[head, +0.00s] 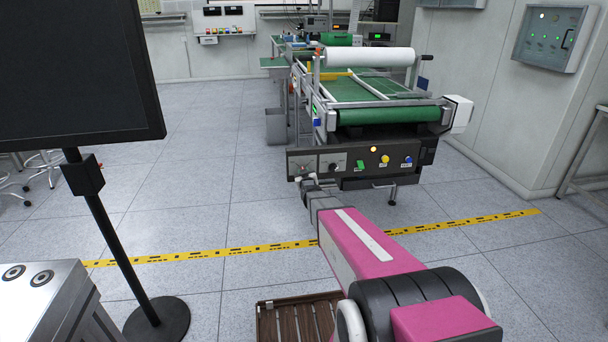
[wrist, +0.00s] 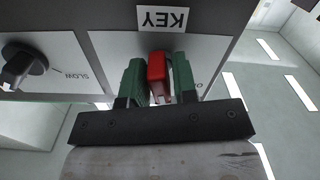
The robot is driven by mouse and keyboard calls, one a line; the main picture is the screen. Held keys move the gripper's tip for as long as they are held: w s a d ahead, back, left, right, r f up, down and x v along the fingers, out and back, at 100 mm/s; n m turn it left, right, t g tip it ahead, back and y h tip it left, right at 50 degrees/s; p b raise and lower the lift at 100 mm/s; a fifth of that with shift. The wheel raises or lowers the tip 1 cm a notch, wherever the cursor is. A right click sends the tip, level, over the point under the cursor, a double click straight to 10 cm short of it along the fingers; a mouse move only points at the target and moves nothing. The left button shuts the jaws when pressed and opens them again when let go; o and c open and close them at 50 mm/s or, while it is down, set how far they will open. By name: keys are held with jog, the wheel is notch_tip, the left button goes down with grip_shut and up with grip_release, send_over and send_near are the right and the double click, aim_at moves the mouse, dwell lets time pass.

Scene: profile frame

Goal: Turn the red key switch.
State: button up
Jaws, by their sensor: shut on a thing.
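The red key switch (wrist: 157,78) sits on a light plate under a "KEY" label (wrist: 163,20), which appears upside down in the wrist view. My gripper (wrist: 157,64) has its two green fingers shut on the switch, one on each side. The switch stands roughly upright in that picture, and its base is partly hidden. In the head view my gripper (head: 308,182) is at the left end of the dark control panel (head: 345,156). The switch is too small and covered there to make out clearly.
A black knob (wrist: 24,66) marked "SLOW" is beside the key plate. Farther along the panel are a green button (head: 361,165), a yellow button (head: 385,159) and a blue button (head: 407,160). A green conveyor (head: 385,115) lies behind. A black screen (head: 75,75) stands at left.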

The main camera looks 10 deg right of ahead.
jog(key=m, duration=0.5)
jog(key=shift+m, duration=0.3)
jog(key=m, duration=0.5)
jog(key=shift+a+m, duration=0.1)
jog(key=shift+m, duration=0.3)
jog(key=o, duration=0.7)
jog(key=s, duration=1)
jog(key=shift+s, duration=0.4)
